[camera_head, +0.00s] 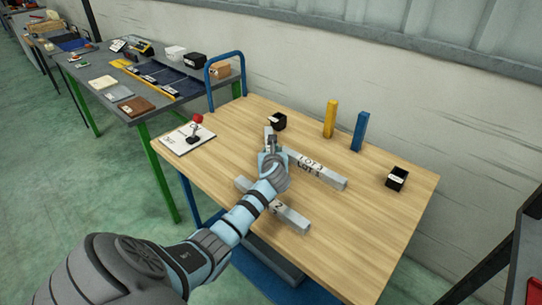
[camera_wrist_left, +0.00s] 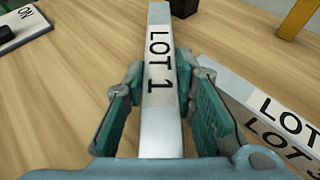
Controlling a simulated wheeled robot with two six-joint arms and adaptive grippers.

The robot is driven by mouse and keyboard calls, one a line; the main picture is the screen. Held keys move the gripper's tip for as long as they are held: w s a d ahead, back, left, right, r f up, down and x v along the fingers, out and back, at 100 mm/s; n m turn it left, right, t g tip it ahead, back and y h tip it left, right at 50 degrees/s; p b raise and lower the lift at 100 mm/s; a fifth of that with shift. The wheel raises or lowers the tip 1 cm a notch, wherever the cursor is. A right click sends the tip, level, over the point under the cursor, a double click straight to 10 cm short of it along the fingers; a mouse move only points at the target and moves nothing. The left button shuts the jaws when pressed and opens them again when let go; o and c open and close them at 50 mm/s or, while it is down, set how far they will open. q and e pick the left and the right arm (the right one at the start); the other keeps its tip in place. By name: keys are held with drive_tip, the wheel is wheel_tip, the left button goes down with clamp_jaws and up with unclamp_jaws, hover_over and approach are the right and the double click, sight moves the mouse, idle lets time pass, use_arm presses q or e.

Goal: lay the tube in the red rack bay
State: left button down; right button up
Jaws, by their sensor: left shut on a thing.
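My left gripper (camera_head: 271,150) is shut on the grey square tube marked LOT 1 (camera_wrist_left: 160,38), over the middle of the wooden table (camera_head: 370,245). In the left wrist view its fingers (camera_wrist_left: 161,72) stand on both sides of the tube. The tube's far end shows beyond the gripper in the head view (camera_head: 268,131). I cannot tell whether it is clear of the table. A tube marked LOT 3 (camera_head: 325,174) lies just right of the gripper. Another tube, marked 2 (camera_head: 290,216), lies nearer, partly behind my arm. No red rack bay is clearly visible. My right gripper is out of view.
A yellow post (camera_head: 330,118) and a blue post (camera_head: 359,131) stand at the back. Small black blocks sit behind the gripper (camera_head: 279,121) and at right (camera_head: 396,178). A red-knobbed lever (camera_head: 196,130) stands at left. A dark structure with a red patch (camera_head: 534,288) is at lower right.

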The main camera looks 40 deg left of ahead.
use_arm(q)
drive_tip(key=shift+f, duration=0.85)
drive_tip(key=shift+w+r, duration=0.1)
drive_tip(key=c, duration=1.3)
unclamp_jaws()
drive_tip(key=shift+d, duration=0.1)
